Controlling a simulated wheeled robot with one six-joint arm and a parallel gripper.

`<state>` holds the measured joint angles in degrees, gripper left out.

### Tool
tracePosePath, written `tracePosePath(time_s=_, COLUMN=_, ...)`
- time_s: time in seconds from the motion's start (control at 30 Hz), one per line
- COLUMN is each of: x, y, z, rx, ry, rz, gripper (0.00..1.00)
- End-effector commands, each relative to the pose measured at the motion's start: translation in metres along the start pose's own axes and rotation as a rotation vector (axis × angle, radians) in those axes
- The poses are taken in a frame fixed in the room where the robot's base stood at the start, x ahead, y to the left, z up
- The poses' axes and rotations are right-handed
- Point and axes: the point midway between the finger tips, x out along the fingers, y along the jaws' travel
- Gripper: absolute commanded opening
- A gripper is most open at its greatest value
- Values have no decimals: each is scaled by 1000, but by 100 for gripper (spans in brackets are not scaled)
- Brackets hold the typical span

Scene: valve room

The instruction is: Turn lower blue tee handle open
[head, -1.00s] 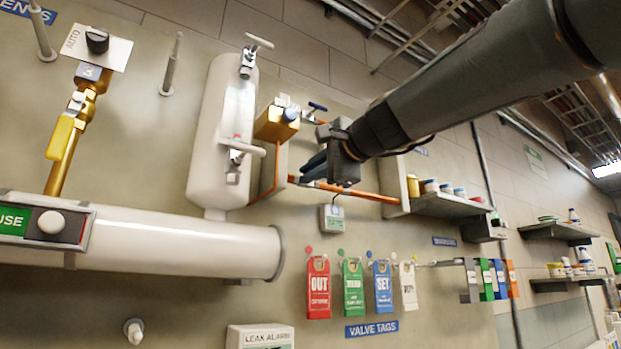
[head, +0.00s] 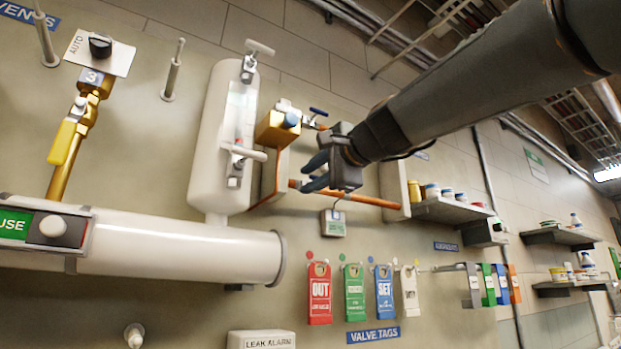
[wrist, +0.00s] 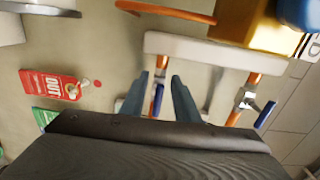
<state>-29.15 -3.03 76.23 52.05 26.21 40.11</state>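My gripper (head: 308,173) is open at the piping right of the white tank. In the wrist view my gripper (wrist: 158,76) shows its two fingers apart. The lower blue tee handle (wrist: 157,98) shows between them, with a gap on each side; how deep it sits is unclear. In the head view this handle is hidden behind my gripper or hard to make out. The upper blue tee handle (head: 319,112) stands above, and it also shows right of the fingers in the wrist view (wrist: 265,115).
The white tank (head: 215,130) with two white handles stands left of my gripper. A gold box valve (head: 272,128) is above left. An orange pipe (head: 370,199) runs right to shelves. Several valve tags (head: 320,295) hang below, under a small hanging box (head: 334,224).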

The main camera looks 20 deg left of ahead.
Motion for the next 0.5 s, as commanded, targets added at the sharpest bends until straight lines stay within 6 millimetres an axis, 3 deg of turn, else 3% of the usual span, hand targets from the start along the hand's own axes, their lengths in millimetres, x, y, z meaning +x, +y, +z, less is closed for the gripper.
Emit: tracePosePath(time_s=0.5, x=-69, y=0, z=0, rx=0, ry=1, rz=-1, gripper=28)
